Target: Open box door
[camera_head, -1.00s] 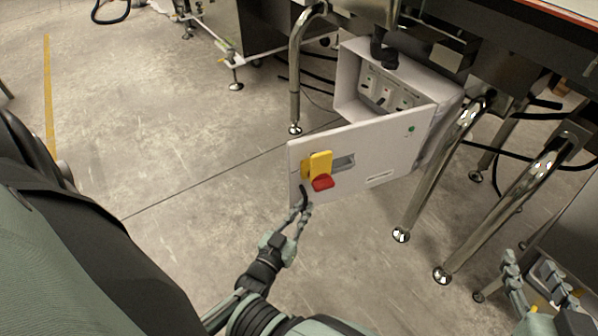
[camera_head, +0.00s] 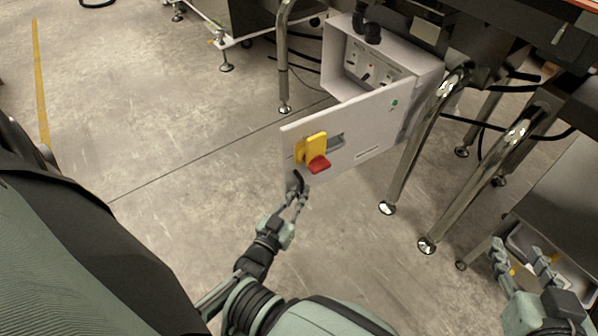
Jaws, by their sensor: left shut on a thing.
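The white electrical box (camera_head: 432,72) hangs under the machine frame, with switches and dark cables showing inside. Its door (camera_head: 365,126) stands ajar, hinged on the right, with a wide gap to the box on the left. The door carries a yellow plate and red rotary switch (camera_head: 318,163). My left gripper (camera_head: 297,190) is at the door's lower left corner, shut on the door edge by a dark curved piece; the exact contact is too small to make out. My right gripper (camera_head: 523,258) is open and empty at the lower right, away from the door.
Shiny metal legs (camera_head: 408,150) stand just right of the door, and another leg (camera_head: 283,60) stands behind its left side. A grey metal cabinet (camera_head: 562,205) is near my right gripper. The concrete floor left of the door is clear.

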